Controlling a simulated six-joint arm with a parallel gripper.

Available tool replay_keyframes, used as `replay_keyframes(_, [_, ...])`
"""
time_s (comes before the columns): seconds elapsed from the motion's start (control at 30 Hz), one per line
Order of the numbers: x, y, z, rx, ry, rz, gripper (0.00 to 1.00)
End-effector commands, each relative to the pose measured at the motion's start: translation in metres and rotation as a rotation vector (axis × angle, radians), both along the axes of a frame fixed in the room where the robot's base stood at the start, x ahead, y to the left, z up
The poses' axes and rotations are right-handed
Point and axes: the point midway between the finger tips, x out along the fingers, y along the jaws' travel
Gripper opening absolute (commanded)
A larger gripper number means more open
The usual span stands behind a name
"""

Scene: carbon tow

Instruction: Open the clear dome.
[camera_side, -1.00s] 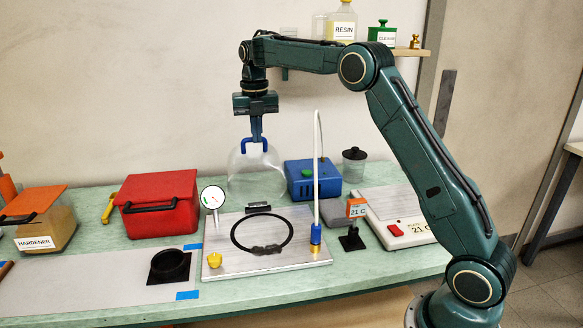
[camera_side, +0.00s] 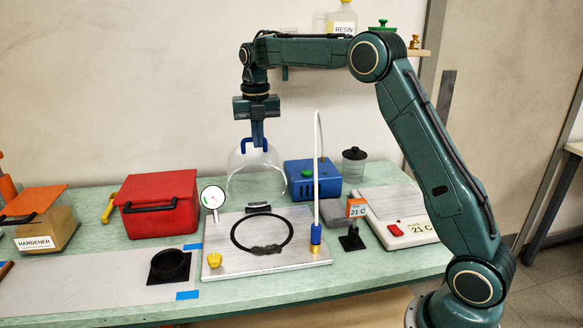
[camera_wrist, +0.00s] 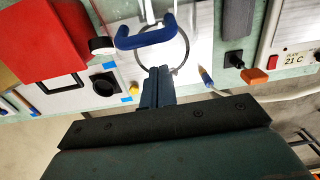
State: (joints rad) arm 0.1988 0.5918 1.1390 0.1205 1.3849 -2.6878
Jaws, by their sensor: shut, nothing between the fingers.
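The clear dome (camera_side: 257,178) stands raised at the back edge of the metal plate (camera_side: 222,263), above a dark hinge (camera_side: 259,208). A blue handle (camera_side: 243,147) is on its upper part; the handle also shows in the wrist view (camera_wrist: 147,38). My gripper (camera_side: 257,146) is shut and empty, pointing down beside the handle. In the wrist view, my fingers (camera_wrist: 159,72) are together just below the handle; whether they touch it I cannot tell. A black ring (camera_side: 262,248) lies uncovered on the plate.
A dial gauge (camera_side: 213,198) and a yellow knob (camera_side: 214,260) stand at the plate's left. A tall white hose (camera_side: 318,170) rises at its right, beside a blue box (camera_side: 313,180). A red case (camera_side: 157,205) stands farther left.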

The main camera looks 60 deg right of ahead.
Motion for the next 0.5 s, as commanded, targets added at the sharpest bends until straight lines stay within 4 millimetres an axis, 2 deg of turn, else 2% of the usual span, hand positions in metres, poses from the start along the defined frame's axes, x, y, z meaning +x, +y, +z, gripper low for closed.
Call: replay_keyframes(0.5, [-0.032,0.033,-0.013,-0.008,-0.008,0.002,0.0])
